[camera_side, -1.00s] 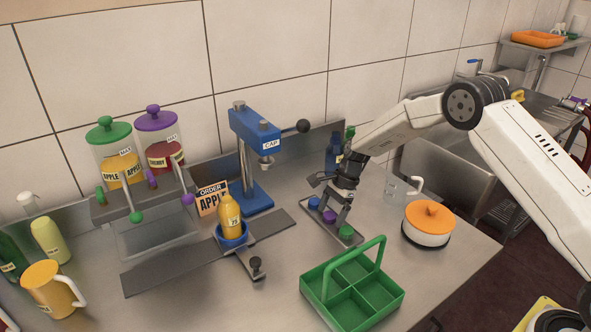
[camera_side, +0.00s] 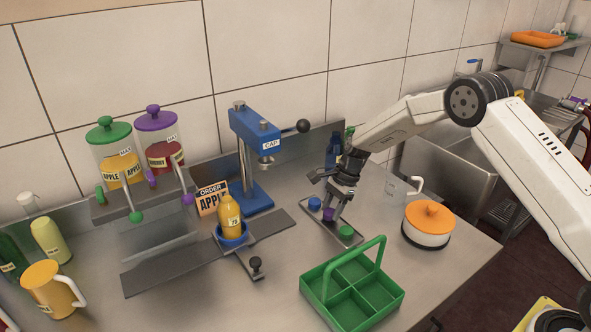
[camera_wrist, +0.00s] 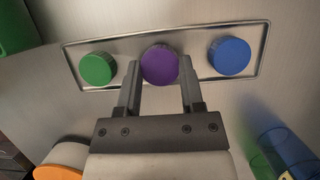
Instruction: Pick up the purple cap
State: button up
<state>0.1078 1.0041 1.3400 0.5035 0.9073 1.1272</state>
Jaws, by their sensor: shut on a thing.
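The purple cap (camera_wrist: 160,64) sits in the middle of a row of three caps, between my fingers in the wrist view. In the side view the purple cap (camera_side: 328,214) shows at the tips of my gripper (camera_side: 335,208). My gripper also shows in the wrist view (camera_wrist: 161,82), shut on the purple cap from both sides. I cannot tell whether the cap is lifted off the metal tray (camera_wrist: 75,62). The green cap (camera_wrist: 97,68) is to its left and the blue cap (camera_wrist: 229,56) to its right in the wrist view.
A green divided carrier (camera_side: 310,285) stands in front of the tray. An orange-lidded pot (camera_side: 428,222) and a clear mug (camera_side: 398,190) are to the right. The blue capping press (camera_side: 250,160) and a yellow-orange bottle (camera_side: 230,215) in a blue holder stand to the left.

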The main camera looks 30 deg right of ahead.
notch_tip(320, 180, up, 2)
jog(key=shift+r, duration=0.1)
jog(key=s+r, duration=0.9)
jog(key=s, duration=0.5)
jog(key=shift+r, duration=0.4)
jog(key=shift+d, duration=0.1)
jog(key=shift+w, duration=0.1)
